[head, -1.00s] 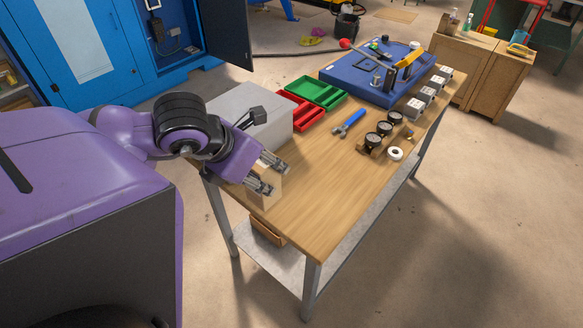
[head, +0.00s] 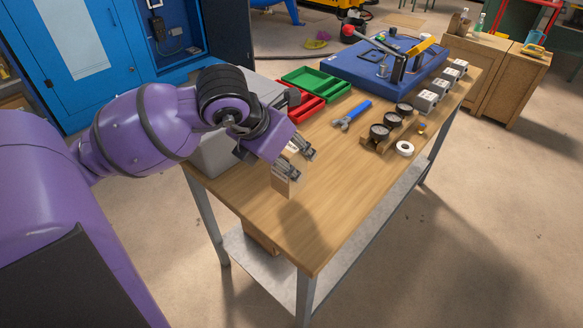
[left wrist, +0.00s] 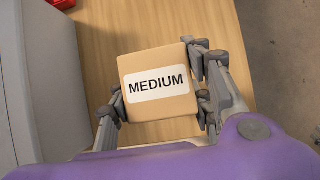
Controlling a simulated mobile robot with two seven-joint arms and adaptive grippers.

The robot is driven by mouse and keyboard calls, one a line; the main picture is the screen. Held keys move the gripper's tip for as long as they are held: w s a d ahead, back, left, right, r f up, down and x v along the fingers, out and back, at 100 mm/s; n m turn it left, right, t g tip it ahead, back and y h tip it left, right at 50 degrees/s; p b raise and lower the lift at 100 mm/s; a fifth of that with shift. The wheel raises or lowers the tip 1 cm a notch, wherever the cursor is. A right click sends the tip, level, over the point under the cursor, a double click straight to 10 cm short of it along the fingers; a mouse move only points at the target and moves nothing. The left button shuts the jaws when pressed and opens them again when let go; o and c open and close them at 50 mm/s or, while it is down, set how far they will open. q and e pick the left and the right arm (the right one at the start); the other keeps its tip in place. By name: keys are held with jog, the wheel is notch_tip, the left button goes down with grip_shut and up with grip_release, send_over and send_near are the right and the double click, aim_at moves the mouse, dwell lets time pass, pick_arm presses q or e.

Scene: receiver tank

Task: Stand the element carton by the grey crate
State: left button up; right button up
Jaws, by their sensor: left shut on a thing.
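The element carton is a small tan box (head: 284,184) with a white label reading MEDIUM in the left wrist view (left wrist: 157,84). My left gripper (head: 301,163) is shut on it, with a finger on each of two opposite sides. The carton is over the near left part of the bench and seems raised, with a shadow to its right. The grey crate (head: 209,157) stands on the bench's left end, partly hidden behind my left arm. Its wall fills the left of the left wrist view (left wrist: 45,90), with a gap of bare wood to the carton. My right gripper is not in view.
Red trays (head: 308,106) and a green tray (head: 316,82) lie beyond the crate. A blue wrench (head: 352,114), several gauges (head: 380,131) and a white tape roll (head: 404,148) lie farther right. The wooden bench top (head: 330,190) is clear in its near middle.

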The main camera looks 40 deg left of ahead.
pick_arm(q)
jog(key=shift+w+f, duration=0.15)
jog(key=shift+f, duration=0.8)
jog(key=shift+w+f, duration=0.15)
jog(key=shift+f, duration=0.8)
jog(key=shift+f, duration=0.15)
jog(key=o, duration=1.3)
jog(key=v, duration=1.2)
jog(key=shift+p, duration=0.4)
